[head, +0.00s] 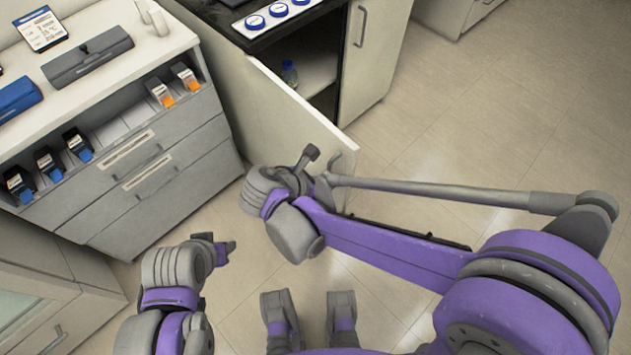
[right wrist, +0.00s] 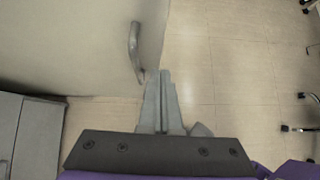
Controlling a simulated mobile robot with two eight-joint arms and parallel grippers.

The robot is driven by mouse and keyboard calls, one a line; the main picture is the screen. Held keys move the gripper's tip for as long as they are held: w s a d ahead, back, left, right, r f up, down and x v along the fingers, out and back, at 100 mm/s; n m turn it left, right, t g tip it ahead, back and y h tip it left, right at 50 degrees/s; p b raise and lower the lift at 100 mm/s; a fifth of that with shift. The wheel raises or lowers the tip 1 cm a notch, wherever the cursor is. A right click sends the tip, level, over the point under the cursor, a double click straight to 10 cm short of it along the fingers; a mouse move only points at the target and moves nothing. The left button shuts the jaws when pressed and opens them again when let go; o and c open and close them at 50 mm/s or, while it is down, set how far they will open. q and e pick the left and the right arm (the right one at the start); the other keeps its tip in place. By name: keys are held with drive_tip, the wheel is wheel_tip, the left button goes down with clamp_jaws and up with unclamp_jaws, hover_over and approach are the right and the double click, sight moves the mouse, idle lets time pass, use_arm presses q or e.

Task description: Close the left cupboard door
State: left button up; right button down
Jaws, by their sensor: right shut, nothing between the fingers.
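The left cupboard door (head: 268,112) stands open in the head view, swung out from the cupboard with its outer face toward me. It also fills the upper left of the right wrist view (right wrist: 70,45), where its grey bar handle (right wrist: 134,45) shows near the free edge. My right gripper (head: 309,154) is in front of the door's outer face, near the free edge. In the right wrist view its fingers (right wrist: 159,74) are shut and empty, tips just below the handle; contact cannot be told. My left gripper (head: 228,248) is low, away from the door; its finger opening is unclear.
The right cupboard door (head: 372,50) is closed. A small bottle (head: 289,73) stands inside the open cupboard. A grey drawer unit (head: 150,190) stands left of the door. The tiled floor (head: 470,130) to the right is clear. Chair legs (right wrist: 300,128) show at the right wrist view's edge.

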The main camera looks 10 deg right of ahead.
sight(349, 170)
drive_tip(key=shift+w+d+f, duration=0.2)
drive_tip(key=shift+w+d, duration=0.5)
drive_tip(key=shift+d, duration=0.3)
drive_tip(key=shift+w+d+f, duration=0.2)
drive_tip(key=shift+w+d, duration=0.5)
drive_tip(key=shift+d, duration=0.25)
drive_tip(key=shift+d, duration=0.1)
